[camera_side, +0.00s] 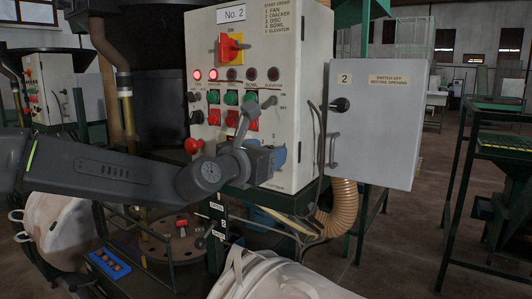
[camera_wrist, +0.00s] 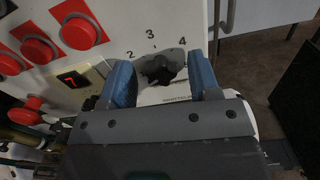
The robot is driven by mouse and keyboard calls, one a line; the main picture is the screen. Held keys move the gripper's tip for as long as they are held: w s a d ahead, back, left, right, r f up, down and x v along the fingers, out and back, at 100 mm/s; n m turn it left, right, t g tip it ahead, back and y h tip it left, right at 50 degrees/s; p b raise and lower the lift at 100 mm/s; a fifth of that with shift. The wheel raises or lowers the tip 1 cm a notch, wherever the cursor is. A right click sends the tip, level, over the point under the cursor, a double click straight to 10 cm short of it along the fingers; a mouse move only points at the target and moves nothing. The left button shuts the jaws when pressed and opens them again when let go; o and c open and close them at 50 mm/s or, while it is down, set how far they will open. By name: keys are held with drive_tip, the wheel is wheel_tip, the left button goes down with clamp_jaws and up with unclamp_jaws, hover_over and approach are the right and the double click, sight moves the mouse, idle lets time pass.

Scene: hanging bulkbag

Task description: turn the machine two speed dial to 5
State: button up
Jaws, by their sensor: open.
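The speed dial is a black knob (camera_wrist: 159,69) on a pale plate, with the numbers 2, 3 and 4 around its far side in the wrist view. The 5 is not visible, and I cannot tell which number the knob points to. My gripper (camera_wrist: 160,82) is open, with one blue finger on each side of the knob and a gap to it. In the side view my gripper (camera_side: 267,160) is at the lower part of the No. 2 panel (camera_side: 301,75) and hides the dial.
Red and green buttons (camera_side: 231,98) and a red-yellow main switch (camera_side: 230,48) are above my gripper. A red knob (camera_side: 194,146) sticks out at the left. A grey box (camera_side: 377,130) marked 2 stands at the right. A white bulk bag (camera_side: 275,278) is below.

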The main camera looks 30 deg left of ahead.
drive_tip(key=shift+w, duration=0.15)
drive_tip(key=shift+c, duration=0.2)
drive_tip(key=c, duration=0.9)
